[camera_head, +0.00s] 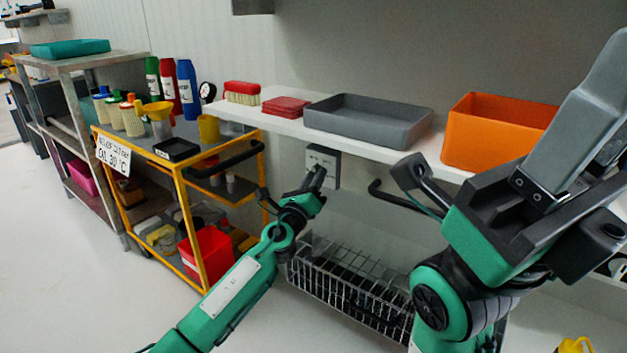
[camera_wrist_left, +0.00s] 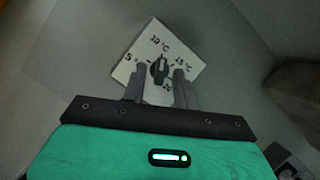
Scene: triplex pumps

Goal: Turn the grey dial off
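The grey dial (camera_wrist_left: 159,70) is a dark grey knob on a white square plate (camera_wrist_left: 150,47) marked 5, 10 °C and 15 °C, which appears tilted in the left wrist view. The plate (camera_head: 331,155) also shows in the head view, on the wall under the shelf. My left gripper (camera_wrist_left: 157,76) is open, its two grey fingers pointing at the plate on either side of the dial's lower part. I cannot tell whether they touch it. In the head view, my left gripper (camera_head: 316,178) partly hides the plate. My right gripper (camera_head: 600,110) is raised at the right, away from the dial; its opening is unclear.
A wire basket (camera_head: 350,285) hangs below. A yellow cart (camera_head: 185,205) with bottles and funnels stands left. Dark curved handles flank the plate.

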